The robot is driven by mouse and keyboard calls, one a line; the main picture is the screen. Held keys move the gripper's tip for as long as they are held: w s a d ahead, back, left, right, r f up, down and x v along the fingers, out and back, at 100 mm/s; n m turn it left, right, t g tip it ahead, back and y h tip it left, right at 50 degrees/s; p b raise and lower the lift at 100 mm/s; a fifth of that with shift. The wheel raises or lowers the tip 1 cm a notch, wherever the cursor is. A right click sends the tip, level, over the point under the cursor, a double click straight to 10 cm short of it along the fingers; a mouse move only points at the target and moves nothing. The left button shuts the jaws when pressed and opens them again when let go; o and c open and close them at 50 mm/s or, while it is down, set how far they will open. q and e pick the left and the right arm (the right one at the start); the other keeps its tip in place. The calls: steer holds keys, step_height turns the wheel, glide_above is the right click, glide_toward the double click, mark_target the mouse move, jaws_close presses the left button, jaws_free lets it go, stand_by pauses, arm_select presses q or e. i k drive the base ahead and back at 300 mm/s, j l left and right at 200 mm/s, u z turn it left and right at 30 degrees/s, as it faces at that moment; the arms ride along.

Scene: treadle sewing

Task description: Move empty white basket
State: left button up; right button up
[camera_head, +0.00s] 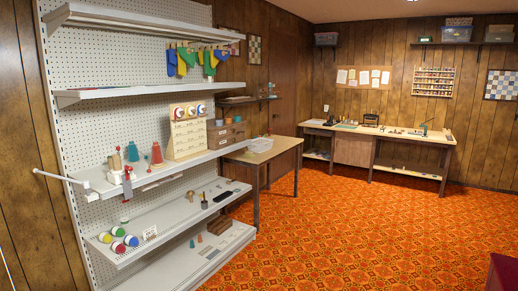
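A small white basket (260,145) sits on a wooden-topped table (285,146) just past the right end of the shelving. It is far off and small in the head view, and I cannot clearly tell what is inside it. Neither of my grippers shows in the head view.
A white pegboard shelving unit (120,190) with several loaded shelves fills the left side. A white rod (60,178) sticks out from its left. A long workbench (385,135) runs along the back wall. The orange patterned floor (350,230) is clear. A dark red object (505,273) is at bottom right.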

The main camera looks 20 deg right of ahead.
mark_target(258, 148)
steer(key=i+l+z, duration=0.8)
steer(key=i, duration=0.15)
steer(key=i+l+z, duration=0.1)
steer(key=i+z, duration=0.5)
steer(key=i, duration=0.8)
steer(key=i+j+z, duration=0.2)
steer(key=i, duration=0.7)
steer(key=i+u, duration=0.15)
steer(key=i, duration=0.3)
steer(key=i+l+u, duration=0.2)
steer(key=i, duration=0.25)
steer(key=i+u, duration=0.15)
steer(key=i, duration=0.35)
steer(key=i+l+u, duration=0.2)
steer(key=i, duration=0.2)
